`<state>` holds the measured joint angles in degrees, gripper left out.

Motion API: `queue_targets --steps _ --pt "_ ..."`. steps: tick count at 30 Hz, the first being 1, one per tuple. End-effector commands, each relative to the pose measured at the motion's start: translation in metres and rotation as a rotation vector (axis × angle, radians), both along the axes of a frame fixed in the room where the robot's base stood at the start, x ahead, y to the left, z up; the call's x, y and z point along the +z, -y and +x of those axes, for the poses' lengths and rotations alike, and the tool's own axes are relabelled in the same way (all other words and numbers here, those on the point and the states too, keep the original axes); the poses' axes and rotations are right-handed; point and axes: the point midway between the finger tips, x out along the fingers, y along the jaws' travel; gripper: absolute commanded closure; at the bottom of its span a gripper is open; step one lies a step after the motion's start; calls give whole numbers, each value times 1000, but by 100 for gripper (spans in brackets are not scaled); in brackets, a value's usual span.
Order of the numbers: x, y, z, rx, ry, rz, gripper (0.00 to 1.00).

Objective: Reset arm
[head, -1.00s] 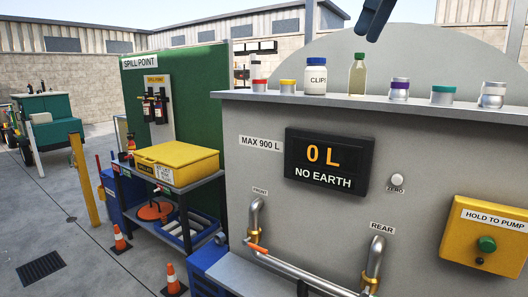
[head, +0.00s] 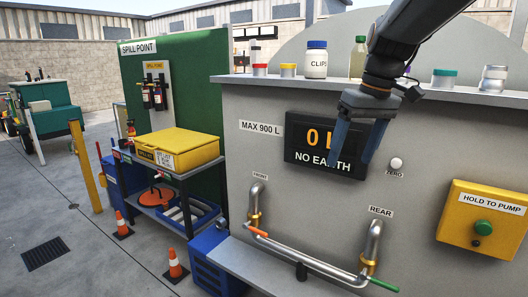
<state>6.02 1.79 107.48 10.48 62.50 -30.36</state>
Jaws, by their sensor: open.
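My gripper (head: 352,160) hangs from my dark arm, which comes in from the top right. Its two blue fingers point down and are spread apart with nothing between them. It is in front of the grey pump cabinet (head: 240,150) and covers part of the black display (head: 298,153), which reads "0" and "NO EARTH". My arm also hides part of the shelf on top, including most of a purple-banded item.
Jars and a CLIPS bottle (head: 316,60) line the cabinet top. Below are front pipe (head: 256,205) and rear pipe (head: 373,245) with orange and green handles. A yellow HOLD TO PUMP box (head: 483,220) is right. Cones (head: 175,266) and a yellow spill bin (head: 180,148) stand left.

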Motion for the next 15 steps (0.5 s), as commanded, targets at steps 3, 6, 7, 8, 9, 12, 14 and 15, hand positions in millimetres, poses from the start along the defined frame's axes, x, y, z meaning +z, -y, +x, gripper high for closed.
queue_targets --steps 3,6,7,8,9,12,14,15 --pt "-81 -5 -32 -110 -39 -32 27" --pt "-139 -7 -66 -195 -57 -59 27" --pt "-154 -8 -76 -217 -58 -65 27" --pt "-169 -9 -87 -239 -63 -70 27" --pt "-185 -9 -101 -264 -64 -77 27" --pt "-217 -11 -131 -311 -68 -87 27" --pt "-229 -12 -144 -332 -67 -90 27" --pt "-235 -13 -151 -341 -67 -91 27"
